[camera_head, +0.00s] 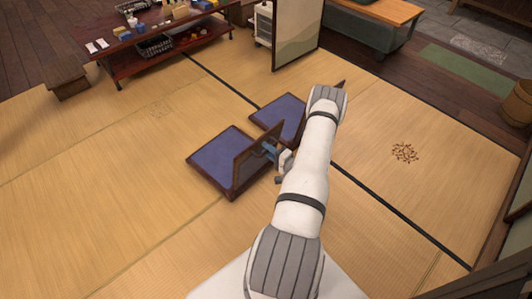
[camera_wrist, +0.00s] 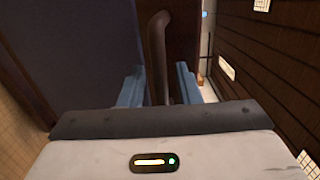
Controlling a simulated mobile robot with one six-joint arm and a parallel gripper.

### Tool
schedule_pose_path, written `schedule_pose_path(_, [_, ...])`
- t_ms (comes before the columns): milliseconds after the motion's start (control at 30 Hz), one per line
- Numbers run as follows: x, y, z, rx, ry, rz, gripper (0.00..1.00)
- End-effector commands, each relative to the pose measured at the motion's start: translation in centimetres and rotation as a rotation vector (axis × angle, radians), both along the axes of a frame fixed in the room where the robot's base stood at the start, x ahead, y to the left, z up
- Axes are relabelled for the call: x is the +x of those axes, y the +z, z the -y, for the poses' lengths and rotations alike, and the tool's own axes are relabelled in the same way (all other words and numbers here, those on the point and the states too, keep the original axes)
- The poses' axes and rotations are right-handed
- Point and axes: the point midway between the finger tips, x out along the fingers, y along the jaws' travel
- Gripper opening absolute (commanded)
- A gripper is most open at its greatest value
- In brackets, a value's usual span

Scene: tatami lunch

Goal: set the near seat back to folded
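The near seat is a low legless chair on the tatami, with a blue cushion (camera_head: 225,160) in a dark brown frame. Its brown backrest (camera_head: 252,162) stands raised along the cushion's right side. My gripper (camera_head: 268,150) is at the backrest's upper edge, its far part partly hidden by the panel. In the wrist view the two blue fingers (camera_wrist: 158,85) are spread, with a brown curved edge (camera_wrist: 159,50) between them, which looks like the backrest. A narrow gap shows beside it, so no firm grip is visible. The dark blue cushion (camera_wrist: 75,50) fills the left there.
A second seat with a blue cushion (camera_head: 278,116) lies just behind, partly hidden by my arm. A low table (camera_head: 195,45) with several items and a standing screen (camera_head: 296,35) are farther back. The tatami (camera_head: 90,190) left of the near seat is clear.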

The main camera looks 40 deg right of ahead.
Motion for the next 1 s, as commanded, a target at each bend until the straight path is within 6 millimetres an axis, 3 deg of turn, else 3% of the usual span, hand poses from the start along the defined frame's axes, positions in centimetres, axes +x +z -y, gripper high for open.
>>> schedule_pose_path(267, [0.2,0.0,-0.1,0.001,0.000,0.000,0.30])
schedule_pose_path(633, [0.2,0.0,0.0,0.001,0.000,0.000,0.01])
schedule_pose_path(967, [0.2,0.0,0.0,0.001,0.000,0.000,0.00])
schedule_pose_path(1000, [0.3,0.0,-1.6,0.007,0.007,-0.003,0.00])
